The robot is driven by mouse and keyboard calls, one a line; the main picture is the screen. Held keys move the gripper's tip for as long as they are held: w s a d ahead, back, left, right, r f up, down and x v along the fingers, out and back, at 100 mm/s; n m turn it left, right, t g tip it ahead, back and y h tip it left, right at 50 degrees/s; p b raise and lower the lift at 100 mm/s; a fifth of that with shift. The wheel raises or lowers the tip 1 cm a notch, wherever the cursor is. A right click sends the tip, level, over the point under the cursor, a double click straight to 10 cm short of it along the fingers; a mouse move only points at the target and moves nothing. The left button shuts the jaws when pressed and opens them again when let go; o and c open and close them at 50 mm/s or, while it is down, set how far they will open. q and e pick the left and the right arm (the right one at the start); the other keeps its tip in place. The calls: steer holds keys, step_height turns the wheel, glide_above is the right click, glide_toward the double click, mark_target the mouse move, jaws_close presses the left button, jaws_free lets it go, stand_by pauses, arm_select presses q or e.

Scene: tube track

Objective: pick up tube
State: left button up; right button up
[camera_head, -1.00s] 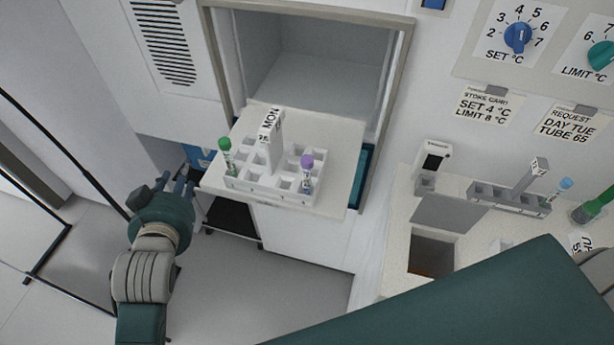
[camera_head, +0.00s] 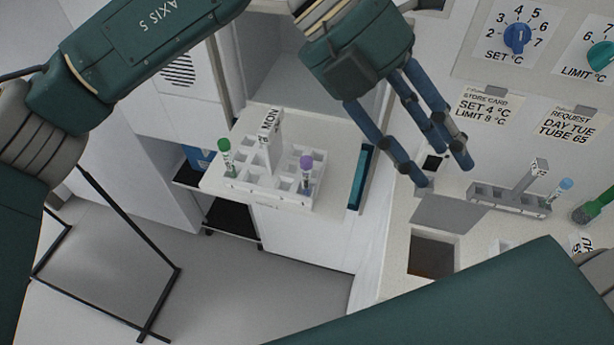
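A white rack (camera_head: 236,190) with a "MON" sign sits on the pulled-out shelf. It holds a green-capped tube (camera_head: 226,160) at its left and a purple-capped tube (camera_head: 306,174) at its right. A light-blue-capped tube (camera_head: 559,190) stands at the right end of a grey rack (camera_head: 485,193) on the right counter. My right gripper is out of view.
The shelf (camera_head: 338,180) extends from an open compartment (camera_head: 283,77). The counter has a square dark opening (camera_head: 432,256). A request card (camera_head: 570,123) reads "DAY TUE TUBE 65"; a store card (camera_head: 488,107) reads "SET 4 °C LIMIT 8 °C". A green arm link of mine covers the lower right.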

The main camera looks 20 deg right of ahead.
arm_select(q)
steer(key=w+a+f+t+y, duration=0.2)
steer(key=w+a+t+y, duration=0.1)
steer(key=w+a, duration=0.15)
steer(key=n+t+y, duration=0.2)
steer(key=t+y, duration=0.1)
steer(key=y, duration=0.1)
glide_above(307, 159)
steer(key=shift+s+d+r, duration=0.1)
steer(key=shift+s+r, duration=0.1)
steer(key=shift+r, duration=0.25)
steer(key=f, duration=0.3)
steer(key=f+p, duration=0.1)
steer(key=shift+w+a+f, duration=0.15)
steer(key=shift+w+a, duration=0.1)
steer(key=shift+a, duration=0.05)
steer(key=shift+f, duration=0.35)
steer(key=shift+s+f+p, duration=0.1)
steer(key=shift+f+p, duration=0.4)
steer(key=shift+f, duration=0.1)
step_height(307, 159, down, 4)
steer(key=shift+d+r+p, duration=0.15)
steer(key=shift+r+p, duration=0.05)
steer(key=shift+p, duration=0.5)
steer(key=shift+f, duration=0.3)
jaws_close()
